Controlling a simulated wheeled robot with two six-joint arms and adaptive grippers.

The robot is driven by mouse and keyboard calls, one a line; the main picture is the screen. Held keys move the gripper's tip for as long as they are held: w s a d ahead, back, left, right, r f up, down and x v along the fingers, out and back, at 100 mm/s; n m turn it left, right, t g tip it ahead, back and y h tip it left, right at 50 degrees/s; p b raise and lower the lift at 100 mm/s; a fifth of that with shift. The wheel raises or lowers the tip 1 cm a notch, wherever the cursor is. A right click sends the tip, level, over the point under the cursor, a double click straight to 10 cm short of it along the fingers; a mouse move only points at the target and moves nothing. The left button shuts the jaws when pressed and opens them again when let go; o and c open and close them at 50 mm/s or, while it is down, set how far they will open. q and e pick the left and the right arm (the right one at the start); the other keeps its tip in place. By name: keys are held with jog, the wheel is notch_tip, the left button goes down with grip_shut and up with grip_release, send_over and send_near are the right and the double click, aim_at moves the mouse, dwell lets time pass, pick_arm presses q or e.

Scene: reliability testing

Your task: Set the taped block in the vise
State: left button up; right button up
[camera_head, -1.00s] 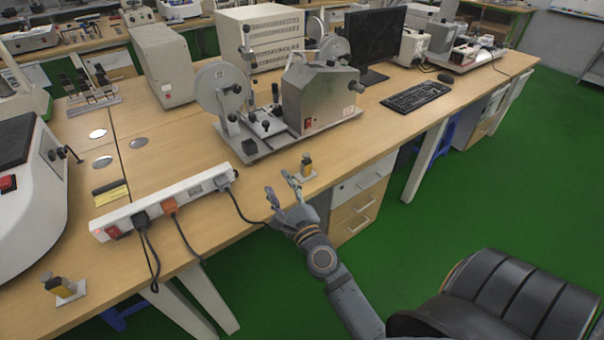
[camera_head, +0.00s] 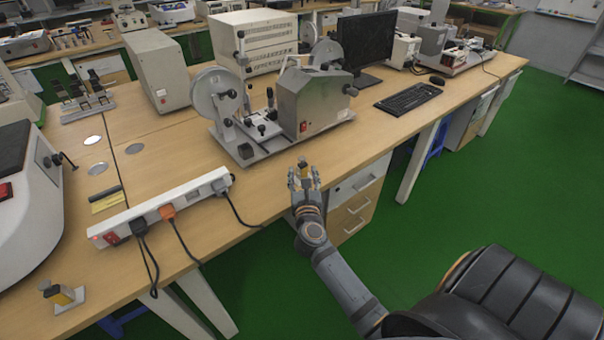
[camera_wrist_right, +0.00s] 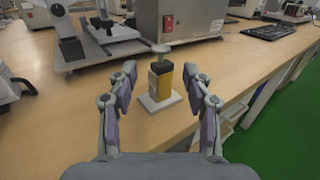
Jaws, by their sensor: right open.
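A yellow and black block (camera_wrist_right: 162,80) stands upright on a small white plate (camera_wrist_right: 160,104) near the bench's front edge. In the head view this block (camera_head: 304,163) is partly hidden by my right gripper (camera_head: 304,175). The right gripper is open, with its fingers on either side of the block in the wrist view and apart from it. A second yellow and dark block (camera_head: 58,294) stands on a plate at the bench's lower left. A bench machine (camera_head: 310,105) with a wheel and small clamp parts stands behind the near block; I cannot tell which part is the vise. My left gripper is out of view.
A white power strip (camera_head: 160,208) with plugs and hanging cables lies left of the gripper. A white machine (camera_head: 30,205) fills the left edge. A keyboard (camera_head: 408,97) and monitor stand at the right back. Bare wood (camera_head: 250,185) lies between strip and machine.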

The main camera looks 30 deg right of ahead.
aim_at(302, 161)
jog(key=x, duration=0.4)
jog(key=shift+w+d+r, duration=0.1)
jog(key=shift+w+d, duration=0.1)
grip_shut()
